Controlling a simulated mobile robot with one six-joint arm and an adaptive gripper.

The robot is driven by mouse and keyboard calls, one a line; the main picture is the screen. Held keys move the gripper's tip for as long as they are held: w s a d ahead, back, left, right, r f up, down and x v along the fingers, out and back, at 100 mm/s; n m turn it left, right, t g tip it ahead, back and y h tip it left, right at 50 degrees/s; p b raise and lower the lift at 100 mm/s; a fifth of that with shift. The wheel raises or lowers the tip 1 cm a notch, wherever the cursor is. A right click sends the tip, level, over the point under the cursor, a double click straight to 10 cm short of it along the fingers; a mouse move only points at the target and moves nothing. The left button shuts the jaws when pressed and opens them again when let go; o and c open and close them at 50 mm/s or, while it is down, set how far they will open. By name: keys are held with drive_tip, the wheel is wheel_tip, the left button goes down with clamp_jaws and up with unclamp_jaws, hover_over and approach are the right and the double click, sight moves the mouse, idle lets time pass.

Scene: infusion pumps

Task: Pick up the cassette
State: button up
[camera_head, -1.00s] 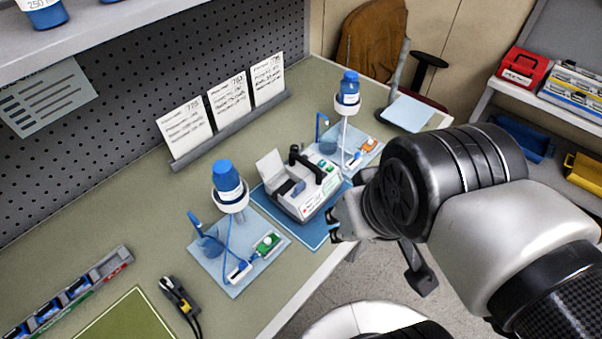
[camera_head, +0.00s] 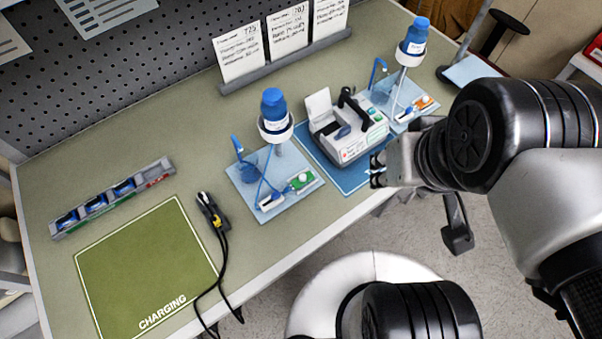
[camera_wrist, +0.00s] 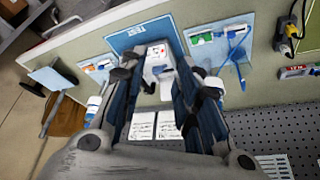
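Several blue cassette-like pieces (camera_head: 123,187) sit in a grey rack (camera_head: 160,167) at the left of the bench. A white and grey pump (camera_head: 362,142) stands on a blue mat (camera_head: 352,180) with its lid raised. A small dark-blue piece (camera_head: 343,132) shows in its opening; I cannot tell whether it is a cassette. My gripper (camera_head: 377,171) is in front of the pump near the bench's front edge. It is open and looks empty. In the wrist view its fingers (camera_wrist: 155,85) are apart, with the pump (camera_wrist: 158,62) visible beyond them.
Blue-capped bottles on stands (camera_head: 275,112) (camera_head: 412,42) flank the pump on light-blue trays. Cards (camera_head: 288,30) stand behind. A dark connector with cables (camera_head: 212,212) lies beside the green charging mat (camera_head: 140,260). Bare bench lies between rack and cards.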

drive_tip(key=shift+o, duration=1)
drive_tip(key=shift+w+a, duration=0.2)
drive_tip(key=shift+w, duration=0.05)
drive_tip(key=m+g+p, duration=0.3)
drive_tip(key=m+g, duration=0.2)
drive_tip(key=m, duration=0.4)
hover_over(303, 176)
wheel_tip(303, 176, down, 10)
drive_tip(key=f+b, duration=0.2)
drive_tip(key=f, duration=0.3)
drive_tip(key=f+b, duration=0.1)
drive_tip(key=f, duration=0.4)
drive_tip(key=shift+d+f+b, duration=0.2)
drive_tip(key=shift+f+b, duration=0.1)
drive_tip(key=shift+b, duration=0.1)
drive_tip(key=shift+a+f+b, duration=0.2)
drive_tip(key=shift+f+b, duration=1.2)
drive_tip(key=shift+f, duration=1.75)
drive_tip(key=shift+c, duration=0.5)
clamp_jaws()
